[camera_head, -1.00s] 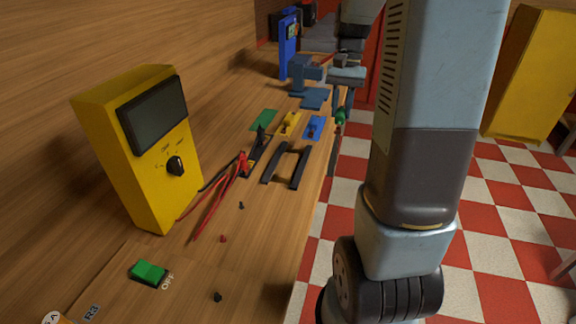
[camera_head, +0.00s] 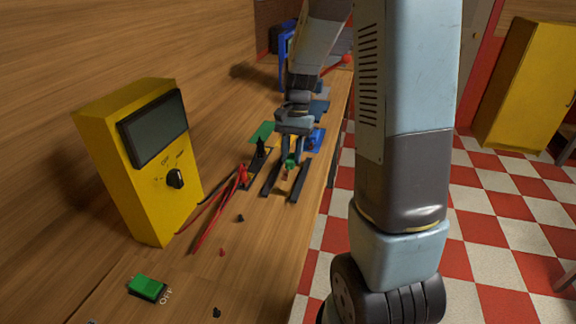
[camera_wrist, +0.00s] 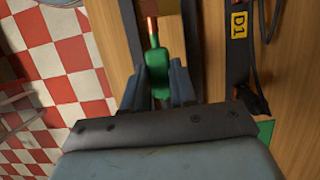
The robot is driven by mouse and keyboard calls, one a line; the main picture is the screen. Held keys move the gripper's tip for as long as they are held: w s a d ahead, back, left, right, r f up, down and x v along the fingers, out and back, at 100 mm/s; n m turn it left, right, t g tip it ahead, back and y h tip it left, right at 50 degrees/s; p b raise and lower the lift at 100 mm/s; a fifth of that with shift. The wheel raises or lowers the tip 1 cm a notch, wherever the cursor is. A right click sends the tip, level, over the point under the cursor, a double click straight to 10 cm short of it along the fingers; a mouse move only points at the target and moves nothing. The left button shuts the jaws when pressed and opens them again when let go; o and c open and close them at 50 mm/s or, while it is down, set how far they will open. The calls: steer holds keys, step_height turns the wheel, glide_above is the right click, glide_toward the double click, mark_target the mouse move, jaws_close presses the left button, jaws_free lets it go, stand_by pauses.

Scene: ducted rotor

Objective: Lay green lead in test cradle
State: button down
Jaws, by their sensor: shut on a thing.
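My gripper (camera_head: 291,158) is shut on the green lead (camera_wrist: 158,68), whose green grip and reddish metal tip show between the fingers in the wrist view. In the head view the green lead (camera_head: 291,164) shows small, below my fingers. The test cradle seems to be the pair of dark rails (camera_head: 300,182) on the bench. My gripper is over its far part, with the lead between the two rails as seen from above. I cannot tell whether the lead touches the cradle.
A yellow meter (camera_head: 140,165) with red and black leads stands on the left. A black holder marked D1 (camera_wrist: 238,45) lies beside the cradle. A green pad (camera_head: 262,132) and a blue block (camera_head: 317,138) lie behind.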

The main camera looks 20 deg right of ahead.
mark_target(290, 155)
steer(key=shift+a+f, duration=0.3)
steer(key=shift+f, duration=0.1)
steer(key=shift+a+f, duration=0.1)
steer(key=shift+f, duration=1.55)
steer(key=c, duration=1.2)
jaws_free()
